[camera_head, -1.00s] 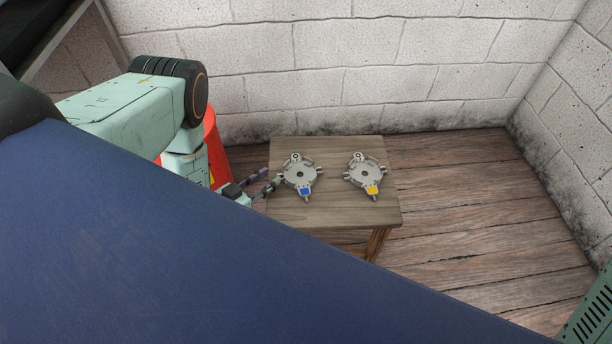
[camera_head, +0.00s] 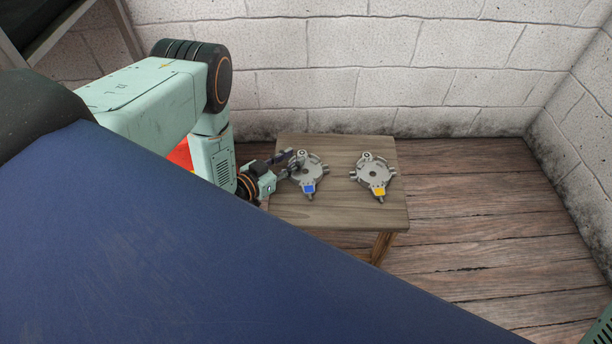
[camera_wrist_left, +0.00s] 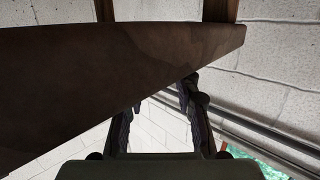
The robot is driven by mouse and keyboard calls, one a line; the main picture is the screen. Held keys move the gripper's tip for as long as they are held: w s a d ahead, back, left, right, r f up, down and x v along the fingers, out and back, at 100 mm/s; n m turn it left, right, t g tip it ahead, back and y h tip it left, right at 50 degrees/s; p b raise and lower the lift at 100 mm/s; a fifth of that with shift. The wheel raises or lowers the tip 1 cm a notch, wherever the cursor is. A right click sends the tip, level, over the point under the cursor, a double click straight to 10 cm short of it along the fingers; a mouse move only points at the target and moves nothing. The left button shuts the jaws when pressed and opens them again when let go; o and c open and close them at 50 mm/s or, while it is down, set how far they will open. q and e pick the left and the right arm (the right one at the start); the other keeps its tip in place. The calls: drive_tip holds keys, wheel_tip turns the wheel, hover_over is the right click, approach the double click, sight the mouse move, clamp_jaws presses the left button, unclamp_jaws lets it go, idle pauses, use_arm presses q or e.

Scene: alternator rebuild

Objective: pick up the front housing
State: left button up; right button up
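Two grey round housings with lugs lie side by side on a small wooden table in the head view. The left housing (camera_head: 312,178) has a blue tag, the right housing (camera_head: 373,175) a yellow tag. They look alike, so I cannot tell which is the front housing. My left gripper (camera_head: 294,163) is at the upper left edge of the blue-tagged housing and partly covers it. Its two fingers stand apart; I see nothing between them. The left wrist view also shows the spread fingers (camera_wrist_left: 160,105), but no housing that I can recognise. My right gripper is out of view.
The wooden table (camera_head: 340,211) stands near the pale block wall (camera_head: 400,95). Plank floor (camera_head: 480,215) is clear right of the table. A dark brown slab (camera_wrist_left: 100,75) crosses the left wrist view.

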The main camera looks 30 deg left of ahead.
use_arm(q)
drive_tip(key=shift+w+d, duration=0.1)
drive_tip(key=shift+w, duration=0.25)
drive_tip(key=shift+c, duration=0.2)
clamp_jaws()
